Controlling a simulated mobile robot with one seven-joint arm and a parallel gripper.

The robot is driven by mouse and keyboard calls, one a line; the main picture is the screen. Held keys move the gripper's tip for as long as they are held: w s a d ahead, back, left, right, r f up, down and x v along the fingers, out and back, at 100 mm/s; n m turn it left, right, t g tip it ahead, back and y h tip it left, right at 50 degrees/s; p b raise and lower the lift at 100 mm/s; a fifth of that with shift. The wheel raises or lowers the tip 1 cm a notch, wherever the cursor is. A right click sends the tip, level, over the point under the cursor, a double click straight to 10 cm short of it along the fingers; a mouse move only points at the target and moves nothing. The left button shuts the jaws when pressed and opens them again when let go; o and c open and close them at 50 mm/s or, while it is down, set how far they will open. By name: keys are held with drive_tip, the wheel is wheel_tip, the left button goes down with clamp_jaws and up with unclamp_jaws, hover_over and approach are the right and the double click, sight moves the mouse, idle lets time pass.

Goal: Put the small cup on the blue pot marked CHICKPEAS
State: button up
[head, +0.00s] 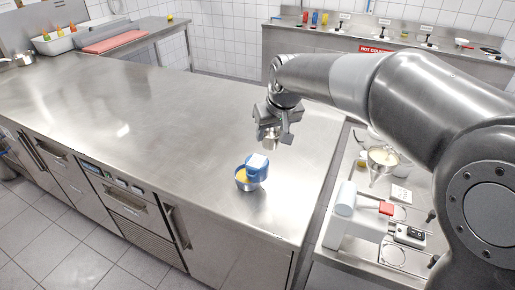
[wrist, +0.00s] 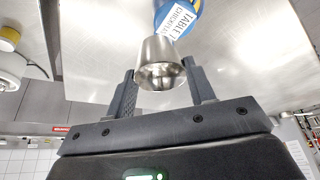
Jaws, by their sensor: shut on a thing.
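The small cup (wrist: 160,65) is plain shiny metal; in the wrist view it sits between the two fingers of my gripper (wrist: 160,80). My gripper is shut on it. In the head view the cup (head: 268,141) hangs below my gripper (head: 271,130), above the steel counter. The blue pot (head: 256,175) stands on the counter below and slightly left of the cup. Its white label shows in the wrist view, where the pot (wrist: 190,7) is partly cut off by the top edge; the word CHICKPEAS is partly readable.
The rest of the long steel counter (head: 150,110) is mostly clear. A lower station with a red-and-white device (head: 346,200) and a funnel (head: 382,158) lies right of the counter.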

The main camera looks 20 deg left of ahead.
drive_tip(key=a, duration=0.1)
drive_tip(key=a+f, duration=0.2)
drive_tip(key=a, duration=0.1)
drive_tip(key=shift+s+f, duration=0.25)
drive_tip(key=shift+f, duration=1.95)
drive_tip(key=shift+f, duration=0.15)
drive_tip(key=o, duration=1)
drive_tip(key=shift+c, duration=0.2)
drive_tip(key=v, duration=1.2)
drive_tip(key=shift+r, duration=0.2)
